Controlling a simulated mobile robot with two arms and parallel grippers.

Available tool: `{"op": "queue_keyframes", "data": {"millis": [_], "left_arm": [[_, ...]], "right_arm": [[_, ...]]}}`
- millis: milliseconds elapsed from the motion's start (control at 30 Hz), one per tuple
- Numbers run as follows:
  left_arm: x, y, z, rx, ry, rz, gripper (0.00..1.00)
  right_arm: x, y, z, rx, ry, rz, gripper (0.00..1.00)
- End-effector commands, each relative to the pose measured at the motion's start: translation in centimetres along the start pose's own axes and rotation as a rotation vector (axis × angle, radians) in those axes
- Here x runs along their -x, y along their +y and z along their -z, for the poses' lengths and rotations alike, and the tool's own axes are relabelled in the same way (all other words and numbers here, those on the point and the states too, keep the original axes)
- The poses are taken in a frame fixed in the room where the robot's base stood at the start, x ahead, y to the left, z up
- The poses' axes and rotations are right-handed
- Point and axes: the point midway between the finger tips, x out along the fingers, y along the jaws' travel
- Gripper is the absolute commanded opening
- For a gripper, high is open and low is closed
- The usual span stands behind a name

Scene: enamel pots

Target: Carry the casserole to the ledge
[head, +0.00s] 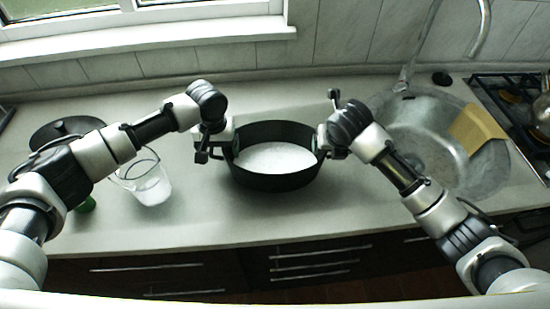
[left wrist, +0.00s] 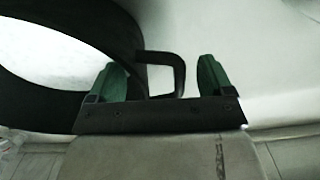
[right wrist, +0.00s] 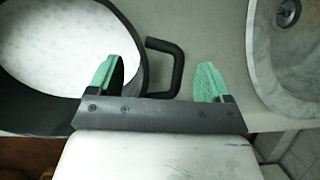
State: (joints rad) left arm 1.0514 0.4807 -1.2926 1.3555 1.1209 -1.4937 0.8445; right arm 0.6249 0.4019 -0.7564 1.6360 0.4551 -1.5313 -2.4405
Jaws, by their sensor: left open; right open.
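The casserole (head: 274,181) is a black round pot with white contents, upright on the counter between my two grippers in the head view. My left gripper (head: 228,147) is at its left side. In the left wrist view the left gripper (left wrist: 162,80) is open, with the pot's loop handle (left wrist: 181,72) between its green fingers. My right gripper (head: 322,145) is at the pot's right side. In the right wrist view the right gripper (right wrist: 158,82) is open, with the other loop handle (right wrist: 180,68) between its fingers.
A glass jug (head: 150,185) with white contents stands left of the pot, near a dark lid or pan (head: 62,130). A sink (head: 430,140) with a tan board (head: 477,128) lies right, beside a stove (head: 510,95). The window sill (head: 150,40) runs along the back left. Counter in front is clear.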

Motion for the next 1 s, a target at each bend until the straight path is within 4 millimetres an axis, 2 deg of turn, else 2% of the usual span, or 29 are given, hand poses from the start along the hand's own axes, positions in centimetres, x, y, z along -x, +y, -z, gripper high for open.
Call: {"op": "queue_keyframes", "data": {"millis": [133, 167, 667, 967, 1000], "left_arm": [[0.00, 0.01, -0.01, 0.000, 0.000, 0.000, 0.82], [0.00, 0.01, -0.01, 0.000, 0.000, 0.000, 0.79], [0.03, -0.06, 0.01, 0.001, 0.000, 0.002, 0.02], [0.05, -0.12, 0.02, 0.003, 0.000, 0.004, 0.00], [0.59, -0.02, 0.25, 0.003, 0.007, -0.001, 0.00]], "right_arm": [[0.02, 0.01, 0.00, 0.000, 0.000, 0.000, 0.80], [0.02, 0.01, 0.00, 0.000, 0.000, 0.000, 0.77], [0.05, -0.05, -0.02, -0.001, 0.000, 0.002, 0.00], [0.06, -0.09, -0.04, -0.003, 0.000, 0.003, 0.00], [0.53, -0.03, -0.49, -0.004, -0.012, -0.001, 0.00]]}}
